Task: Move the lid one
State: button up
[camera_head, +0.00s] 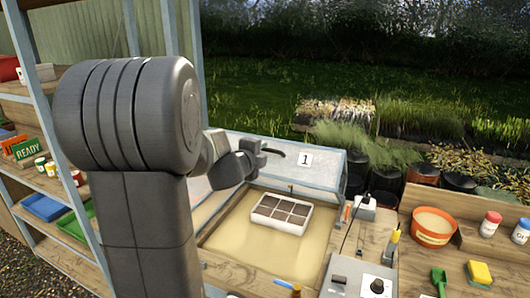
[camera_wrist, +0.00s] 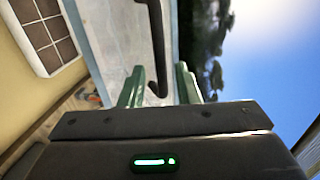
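The lid marked 1 (camera_head: 325,169) is a clear panel in a pale blue-grey frame, tilted up at the back of a sand-coloured bed (camera_head: 228,232). A white card with a black 1 (camera_head: 305,159) sits on it. Its dark bar handle (camera_head: 274,152) also shows in the wrist view (camera_wrist: 158,45). My gripper (camera_head: 260,148) is at the handle in the head view. In the wrist view its two green fingers (camera_wrist: 159,70) are apart, and the handle's end lies between them in the picture. I cannot tell whether they touch it. My arm hides the lid's left part.
A white tray with brown cells (camera_head: 281,214) lies in the bed. A control box with a knob (camera_head: 358,279) stands in front. An orange pot (camera_head: 433,226) and small jars (camera_head: 490,224) stand at right. Shelves (camera_head: 45,183) rise at left.

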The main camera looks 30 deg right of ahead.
aim_at(265, 150)
jog(key=v, duration=1)
jog(key=shift+d, duration=0.1)
jog(key=x, duration=1.3)
jog(key=shift+w+d+f+p, duration=0.1)
jog(key=shift+w+d+p, duration=0.15)
jog(key=shift+p, duration=0.05)
